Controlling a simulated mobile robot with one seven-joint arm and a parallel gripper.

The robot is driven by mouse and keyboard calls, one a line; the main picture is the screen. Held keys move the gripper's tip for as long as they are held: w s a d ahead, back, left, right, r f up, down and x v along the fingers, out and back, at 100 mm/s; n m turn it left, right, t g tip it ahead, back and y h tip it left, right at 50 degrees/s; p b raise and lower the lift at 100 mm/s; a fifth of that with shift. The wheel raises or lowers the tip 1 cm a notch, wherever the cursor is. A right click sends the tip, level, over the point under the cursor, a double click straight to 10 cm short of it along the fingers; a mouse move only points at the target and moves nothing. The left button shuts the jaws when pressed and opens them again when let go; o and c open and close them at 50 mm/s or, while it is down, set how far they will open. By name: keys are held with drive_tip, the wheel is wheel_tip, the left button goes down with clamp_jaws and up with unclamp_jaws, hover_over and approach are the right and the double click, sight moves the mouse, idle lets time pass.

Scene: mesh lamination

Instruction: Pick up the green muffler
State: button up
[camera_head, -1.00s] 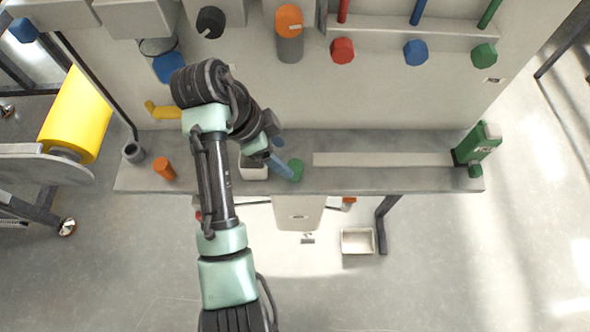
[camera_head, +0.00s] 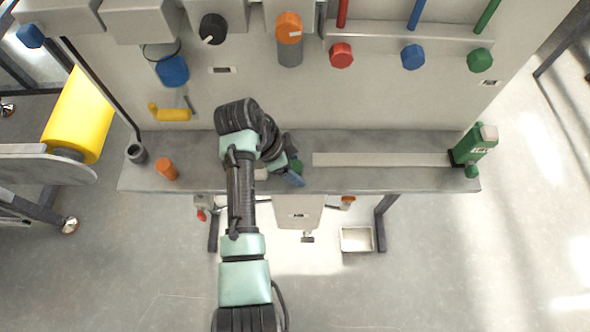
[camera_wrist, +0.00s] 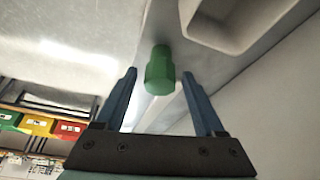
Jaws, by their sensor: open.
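The green muffler (camera_wrist: 160,72) is a small green stepped cylinder. In the wrist view it stands on the grey ledge, in the gap between my blue fingers.
A white open box (camera_wrist: 222,22) is close to the muffler. On the ledge (camera_head: 400,176) are an orange cylinder (camera_head: 166,168) and a grey cup (camera_head: 136,153) at left. A green device (camera_head: 474,145) stands at the right end. The panel wall rises behind the ledge.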

clamp_jaws()
drive_tip(key=shift+r, duration=0.1)
